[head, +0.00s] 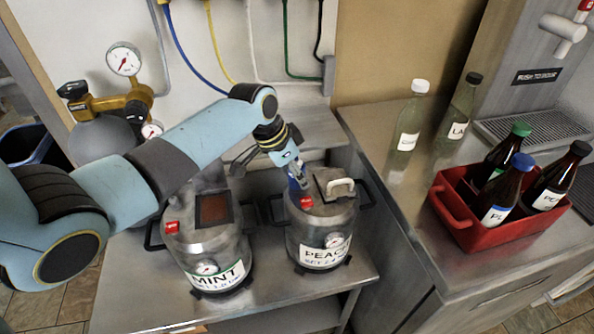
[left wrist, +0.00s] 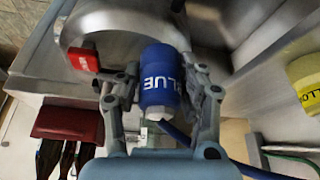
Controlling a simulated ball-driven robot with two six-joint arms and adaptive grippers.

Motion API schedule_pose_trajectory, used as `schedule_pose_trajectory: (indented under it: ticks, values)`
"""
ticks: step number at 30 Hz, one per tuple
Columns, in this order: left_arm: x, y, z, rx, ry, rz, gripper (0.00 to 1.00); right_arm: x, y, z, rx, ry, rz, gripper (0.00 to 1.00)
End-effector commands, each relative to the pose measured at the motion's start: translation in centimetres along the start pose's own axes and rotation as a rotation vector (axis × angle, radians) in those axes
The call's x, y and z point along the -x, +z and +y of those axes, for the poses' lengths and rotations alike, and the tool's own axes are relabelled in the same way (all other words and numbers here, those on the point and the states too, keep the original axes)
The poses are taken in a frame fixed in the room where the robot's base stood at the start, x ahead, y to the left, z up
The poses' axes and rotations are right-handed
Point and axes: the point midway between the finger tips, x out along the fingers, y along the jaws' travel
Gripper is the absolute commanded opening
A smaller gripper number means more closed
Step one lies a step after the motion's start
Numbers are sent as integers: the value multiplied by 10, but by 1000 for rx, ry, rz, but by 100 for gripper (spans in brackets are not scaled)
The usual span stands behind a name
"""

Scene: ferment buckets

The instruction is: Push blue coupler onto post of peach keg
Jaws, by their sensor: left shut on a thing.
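The peach keg (head: 318,222) is a steel pot with a "PEACH" label and a gauge, standing on the metal shelf. My left gripper (head: 298,180) is over the left part of its lid, near a red tab (head: 306,202). In the left wrist view, the left gripper (left wrist: 160,92) is shut on the blue coupler (left wrist: 160,72), a blue cylinder marked "BLUE" with a blue hose (left wrist: 178,135). The coupler's far end is against or just above the keg lid (left wrist: 115,25). The post is hidden, so I cannot tell whether they touch. My right gripper is not in view.
The mint keg (head: 205,245) stands left of the peach keg. A red crate (head: 470,232) with several bottles is on the right counter (head: 395,215). A gas cylinder (head: 98,140) with gauges is at left. A yellow coupler (left wrist: 304,80) shows in the left wrist view.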

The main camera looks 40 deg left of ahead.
Motion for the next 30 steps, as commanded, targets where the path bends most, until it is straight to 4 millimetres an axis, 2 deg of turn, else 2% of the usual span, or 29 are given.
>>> schedule_pose_trajectory:
  ticks: [27,28,30]
  values:
    - [-3,1,0,0,0,0,1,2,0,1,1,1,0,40]
    - [-3,1,0,0,0,0,43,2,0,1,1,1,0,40]
    - [-3,1,0,0,0,0,53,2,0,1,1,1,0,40]
